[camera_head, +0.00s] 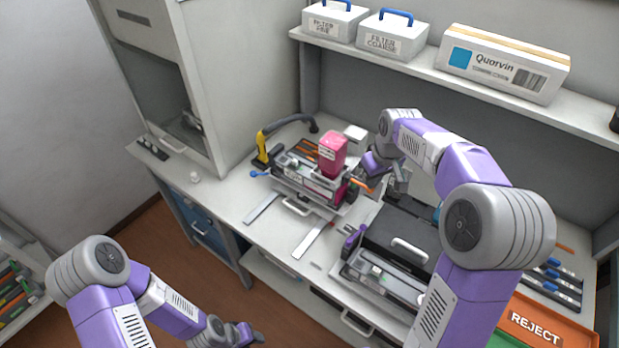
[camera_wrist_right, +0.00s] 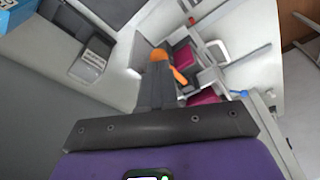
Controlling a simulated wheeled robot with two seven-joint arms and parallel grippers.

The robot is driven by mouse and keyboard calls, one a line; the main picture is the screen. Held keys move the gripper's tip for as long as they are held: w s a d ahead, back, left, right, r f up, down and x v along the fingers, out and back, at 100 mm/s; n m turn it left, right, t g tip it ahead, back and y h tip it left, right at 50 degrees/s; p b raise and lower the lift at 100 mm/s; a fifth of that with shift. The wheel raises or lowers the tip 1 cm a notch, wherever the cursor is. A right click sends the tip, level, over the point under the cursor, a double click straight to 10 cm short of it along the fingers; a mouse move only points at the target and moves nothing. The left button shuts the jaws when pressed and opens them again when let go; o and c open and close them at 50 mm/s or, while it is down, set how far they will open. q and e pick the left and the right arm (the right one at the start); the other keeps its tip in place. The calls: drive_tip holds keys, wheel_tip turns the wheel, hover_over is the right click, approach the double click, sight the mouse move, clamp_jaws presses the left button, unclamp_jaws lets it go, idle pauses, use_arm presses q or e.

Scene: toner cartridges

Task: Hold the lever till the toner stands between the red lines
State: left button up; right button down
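A pink toner bottle (camera_head: 331,155) stands on the filling station (camera_head: 305,184) on the bench. The orange lever (camera_head: 361,186) sticks out at the station's right side. My right gripper (camera_head: 379,182) is at this lever. In the right wrist view the dark fingers (camera_wrist_right: 158,78) lie close together with the orange lever (camera_wrist_right: 180,76) at their tips; they look shut on it. Pink parts of the station show beside them. The red lines and the toner level are too small to make out. My left gripper (camera_head: 250,336) hangs low in front of the bench, away from everything; its fingers are unclear.
A yellow-and-black hose arm (camera_head: 263,147) stands left of the station. A black machine (camera_head: 400,240) with a handle sits to its right. An orange REJECT tray (camera_head: 535,326) lies at the front right. A shelf (camera_head: 470,82) with boxes hangs above. The bench's left front is mostly clear.

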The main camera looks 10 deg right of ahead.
drive_tip(key=shift+f+b, duration=1)
drive_tip(key=shift+f, duration=0.55)
idle(6.5)
